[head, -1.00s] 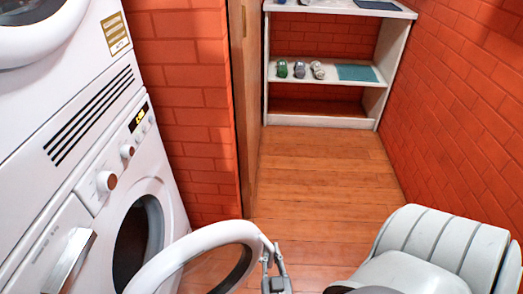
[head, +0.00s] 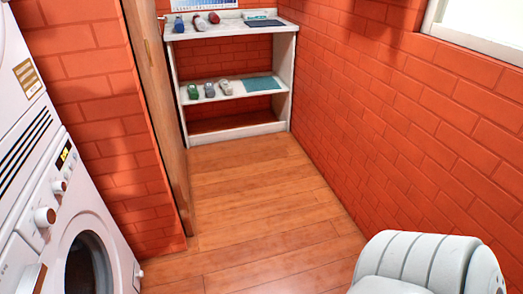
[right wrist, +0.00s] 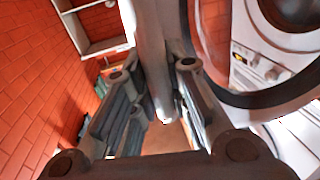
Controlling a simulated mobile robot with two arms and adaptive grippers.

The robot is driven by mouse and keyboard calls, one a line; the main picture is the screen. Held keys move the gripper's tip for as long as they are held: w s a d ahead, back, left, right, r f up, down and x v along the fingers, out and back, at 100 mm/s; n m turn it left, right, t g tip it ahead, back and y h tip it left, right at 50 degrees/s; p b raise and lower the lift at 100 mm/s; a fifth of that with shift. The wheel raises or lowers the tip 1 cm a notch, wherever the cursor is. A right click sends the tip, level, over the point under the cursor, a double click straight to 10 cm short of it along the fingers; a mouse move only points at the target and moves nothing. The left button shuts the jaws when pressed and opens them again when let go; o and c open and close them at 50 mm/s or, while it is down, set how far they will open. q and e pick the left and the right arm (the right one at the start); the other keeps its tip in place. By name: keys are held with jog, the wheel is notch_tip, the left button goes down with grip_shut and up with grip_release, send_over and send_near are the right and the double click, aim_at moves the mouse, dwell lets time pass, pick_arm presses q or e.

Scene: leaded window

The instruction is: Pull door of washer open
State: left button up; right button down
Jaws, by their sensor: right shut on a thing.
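The white washer (head: 62,215) stands at the lower left of the head view, with its round dark opening (head: 88,265) uncovered. Its door is out of the head view. In the right wrist view the door's pale rim (right wrist: 150,50) runs down between the fingers of my right gripper (right wrist: 160,112), which is shut on it. The door's dark inner ring (right wrist: 245,98) curves off to the right. The washer's panel with knobs shows beyond it. My left gripper is not in view.
A white shelf (head: 230,127) with small items stands at the back. Red brick walls (head: 390,120) bound the right and the left rear. The wooden floor (head: 250,195) in the middle is clear.

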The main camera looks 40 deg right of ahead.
jog(key=shift+s+a, duration=0.3)
jog(key=shift+s, duration=0.3)
jog(key=c, duration=1.4)
grip_release()
jog(key=shift+r, duration=5)
